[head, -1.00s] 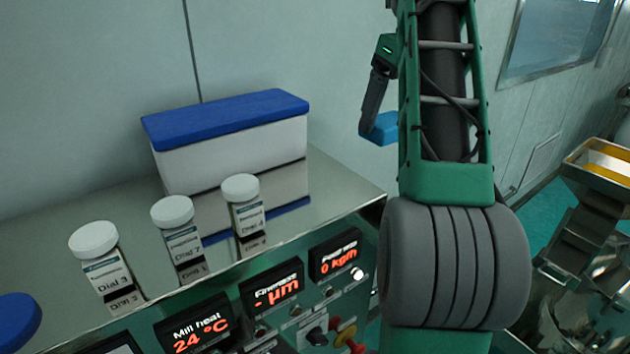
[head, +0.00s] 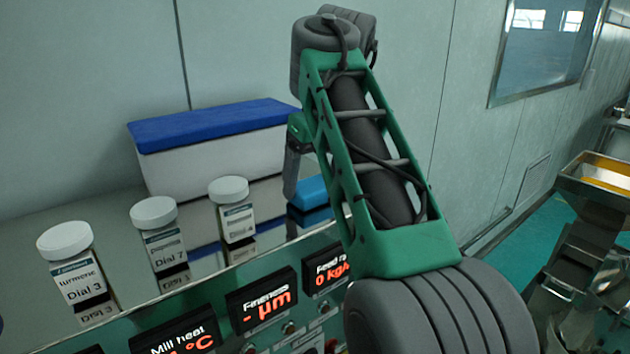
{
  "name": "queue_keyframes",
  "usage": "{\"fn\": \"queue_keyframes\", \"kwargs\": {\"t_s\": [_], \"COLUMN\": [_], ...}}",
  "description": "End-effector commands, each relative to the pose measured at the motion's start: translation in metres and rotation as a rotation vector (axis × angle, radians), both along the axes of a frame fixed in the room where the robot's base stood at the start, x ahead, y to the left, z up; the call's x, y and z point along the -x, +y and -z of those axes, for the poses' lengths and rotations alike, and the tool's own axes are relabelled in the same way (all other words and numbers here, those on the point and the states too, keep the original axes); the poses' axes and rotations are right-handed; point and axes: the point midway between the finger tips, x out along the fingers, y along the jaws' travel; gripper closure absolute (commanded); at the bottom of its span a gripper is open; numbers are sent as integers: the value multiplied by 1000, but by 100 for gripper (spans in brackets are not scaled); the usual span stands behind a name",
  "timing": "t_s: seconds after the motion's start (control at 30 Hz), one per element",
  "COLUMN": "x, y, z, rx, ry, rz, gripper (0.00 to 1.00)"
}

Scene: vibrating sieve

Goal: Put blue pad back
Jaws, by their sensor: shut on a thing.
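The blue pad (head: 312,191) is a small light-blue block at the right end of the steel machine top, partly hidden by my arm. My gripper (head: 294,192) reaches down behind my arm and is shut on the pad. The pad is low over the shiny top, with a blue reflection just below it. I cannot tell whether it touches the surface. The fingertips are mostly hidden.
A white box with a dark-blue lid (head: 215,143) stands at the back, left of my gripper. Jars (head: 235,211) with white caps stand in a row along the front. Below them is the display panel (head: 262,305). A yellow-lined steel chute (head: 597,180) is at right.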

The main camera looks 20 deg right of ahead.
Motion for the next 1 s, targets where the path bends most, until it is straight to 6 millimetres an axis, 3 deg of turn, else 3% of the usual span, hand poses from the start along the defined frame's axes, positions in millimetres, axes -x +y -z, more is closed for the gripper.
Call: {"fn": "queue_keyframes", "kwargs": {"t_s": [0.13,0.17,0.37,0.67,0.77,1.0], "x": [0,0,0,0,4,20], "y": [0,0,0,0,-2,-5], "z": [4,3,3,-4,-20,-81], "rx": [0,0,0,0,0,0], "ry": [0,0,1,0,-2,-2], "rz": [0,0,0,1,1,3], "gripper": [51,17,0,0,0,0]}}
